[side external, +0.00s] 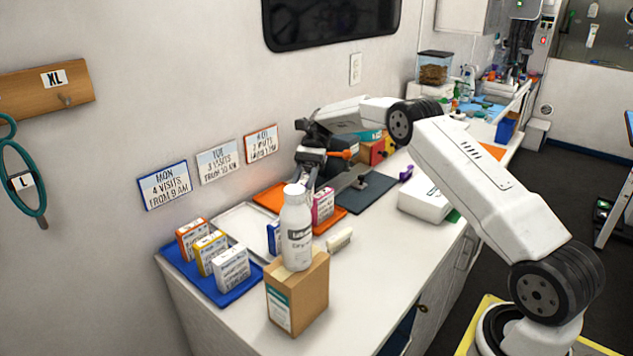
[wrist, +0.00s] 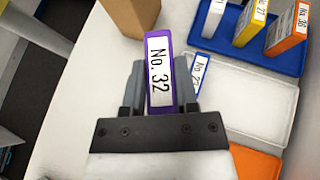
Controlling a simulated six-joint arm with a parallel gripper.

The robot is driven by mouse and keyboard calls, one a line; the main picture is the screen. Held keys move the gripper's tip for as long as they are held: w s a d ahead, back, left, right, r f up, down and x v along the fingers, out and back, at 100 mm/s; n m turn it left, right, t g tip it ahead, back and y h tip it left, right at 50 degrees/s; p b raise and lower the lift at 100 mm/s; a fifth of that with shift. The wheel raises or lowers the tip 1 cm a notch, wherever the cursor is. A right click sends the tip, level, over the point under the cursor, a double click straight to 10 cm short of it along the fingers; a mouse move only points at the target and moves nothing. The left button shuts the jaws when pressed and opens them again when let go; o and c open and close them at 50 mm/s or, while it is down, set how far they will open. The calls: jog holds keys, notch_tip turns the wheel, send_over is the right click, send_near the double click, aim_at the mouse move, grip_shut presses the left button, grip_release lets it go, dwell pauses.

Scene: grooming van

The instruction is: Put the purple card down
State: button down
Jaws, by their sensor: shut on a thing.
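The purple card (wrist: 155,100) is an upright, narrow block with a white label reading "No. 32". In the wrist view it stands between the fingers of my gripper (wrist: 158,82), which is shut on it. In the side view my gripper (side external: 308,172) is above the counter near the trays, partly behind a white bottle (side external: 297,240). The purple card cannot be made out there. Whether its lower end touches anything is hidden.
A blue tray (side external: 228,296) holds orange, yellow and white cards. A white tray (side external: 240,222) has a blue card (side external: 273,238) at its edge. An orange tray (side external: 268,197) has a pink card (side external: 323,205). The bottle and a cardboard box (side external: 298,292) stand in front.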

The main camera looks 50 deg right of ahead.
jog(key=s+d+f+n+h, duration=0.1)
jog(key=s+d+n+h, duration=0.4)
jog(key=s+n+h, duration=0.5)
jog(key=s+d+f+n+h, duration=0.1)
jog(key=s+d+n+h, duration=0.3)
jog(key=s+n+h, duration=0.7)
jog(key=n+h, duration=0.1)
jog(key=n, duration=0.4)
jog(key=shift+d+f+n, duration=0.25)
jog(key=shift+d+n, duration=0.15)
jog(key=shift+s+h, duration=0.1)
jog(key=shift+h, duration=0.2)
jog(key=shift+f, duration=4.05)
jog(key=shift+f, duration=0.1)
jog(key=shift+c, duration=1.8)
grip_release()
